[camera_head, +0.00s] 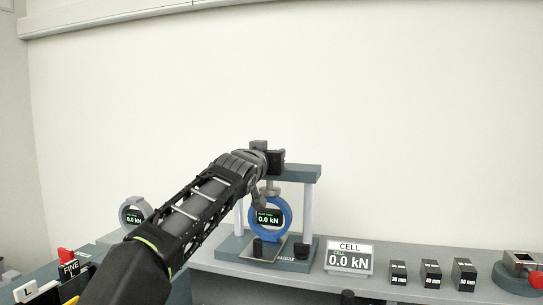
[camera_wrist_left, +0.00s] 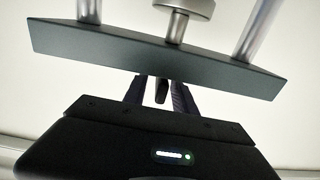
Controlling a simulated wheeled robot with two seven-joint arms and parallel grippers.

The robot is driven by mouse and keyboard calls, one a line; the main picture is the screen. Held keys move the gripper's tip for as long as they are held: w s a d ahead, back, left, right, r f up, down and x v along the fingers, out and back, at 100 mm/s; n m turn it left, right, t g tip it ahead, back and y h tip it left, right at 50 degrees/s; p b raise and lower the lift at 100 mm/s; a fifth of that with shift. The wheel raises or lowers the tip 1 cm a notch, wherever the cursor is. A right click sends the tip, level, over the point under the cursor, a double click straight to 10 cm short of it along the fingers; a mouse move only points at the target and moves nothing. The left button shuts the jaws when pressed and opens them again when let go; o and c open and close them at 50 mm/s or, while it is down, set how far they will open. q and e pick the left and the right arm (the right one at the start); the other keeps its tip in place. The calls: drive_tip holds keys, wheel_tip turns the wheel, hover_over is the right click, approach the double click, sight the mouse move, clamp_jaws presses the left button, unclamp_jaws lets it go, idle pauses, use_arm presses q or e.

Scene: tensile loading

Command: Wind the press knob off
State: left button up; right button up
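The press (camera_head: 292,172) stands on the bench, with a dark crossbeam on two light posts. The crossbeam also shows in the left wrist view (camera_wrist_left: 130,52), with a metal screw and disc (camera_wrist_left: 182,12) on its far side. A blue ring with a 0.0 kN display (camera_head: 284,208) stands upright under the screw. My left gripper (camera_head: 272,158) is at the top of the crossbeam, where the press knob is mostly hidden. In the wrist view its fingers (camera_wrist_left: 160,90) stand apart with a dark piece between them; whether they grip it is unclear.
A CELL readout (camera_head: 349,258) showing 0.0 kN stands right of the press. Several dark labelled blocks (camera_head: 431,273) and a grey fixture with a red part (camera_head: 520,272) lie farther right. A pale ring gauge (camera_head: 127,226) stands at left. The wall behind is bare.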

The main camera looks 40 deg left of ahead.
use_arm(q)
drive_tip(key=b+v, duration=0.2)
drive_tip(key=v, duration=0.5)
drive_tip(key=shift+s, duration=0.25)
drive_tip(key=shift+d, duration=0.1)
